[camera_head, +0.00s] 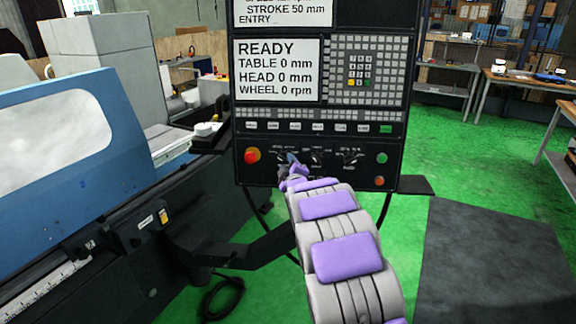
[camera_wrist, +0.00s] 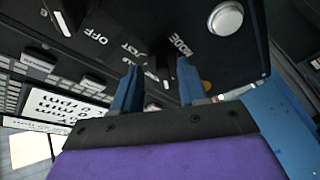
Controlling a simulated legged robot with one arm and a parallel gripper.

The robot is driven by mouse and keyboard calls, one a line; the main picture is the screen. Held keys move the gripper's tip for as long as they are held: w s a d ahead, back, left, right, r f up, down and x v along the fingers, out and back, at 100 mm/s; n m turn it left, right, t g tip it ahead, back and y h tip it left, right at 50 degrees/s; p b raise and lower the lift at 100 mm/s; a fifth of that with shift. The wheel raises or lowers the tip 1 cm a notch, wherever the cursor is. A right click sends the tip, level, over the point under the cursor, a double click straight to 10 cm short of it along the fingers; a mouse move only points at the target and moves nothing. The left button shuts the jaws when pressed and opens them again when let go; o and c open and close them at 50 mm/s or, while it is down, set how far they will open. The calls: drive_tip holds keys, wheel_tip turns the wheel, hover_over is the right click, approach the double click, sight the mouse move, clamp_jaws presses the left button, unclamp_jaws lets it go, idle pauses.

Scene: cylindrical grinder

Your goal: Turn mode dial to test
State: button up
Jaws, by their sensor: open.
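The black control panel (camera_head: 335,140) stands ahead in the head view, with a row of dark dials below its buttons. My gripper (camera_head: 291,162) is at the left dials, in front of the panel face. In the wrist view its two blue fingers (camera_wrist: 158,72) are apart and point at the panel, near the "MODE" label (camera_wrist: 180,44) and a partly covered label that seems to read "TEST" (camera_wrist: 131,53). A dark shape between the fingertips (camera_wrist: 164,62) appears to be the mode dial. Its setting and any contact cannot be told.
A red button (camera_head: 252,155) is left of my gripper; green (camera_head: 382,158) and orange (camera_head: 379,181) buttons are at right. Another dial with a white pointer (camera_wrist: 62,22) sits beside "OFF". The panel screen (camera_head: 278,70) reads READY. The blue grinder (camera_head: 70,140) stands left.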

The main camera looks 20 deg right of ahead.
drive_tip(key=shift+w+a+r, duration=0.1)
drive_tip(key=shift+w+a, duration=0.3)
drive_tip(key=shift+a, duration=0.2)
drive_tip(key=shift+w+a, duration=0.35)
drive_tip(key=shift+a, duration=0.25)
drive_tip(key=shift+d, duration=1.25)
drive_tip(key=shift+c, duration=1.6)
drive_tip(key=shift+a, duration=0.6)
drive_tip(key=c, duration=0.3)
drive_tip(key=shift+c, duration=0.7)
clamp_jaws()
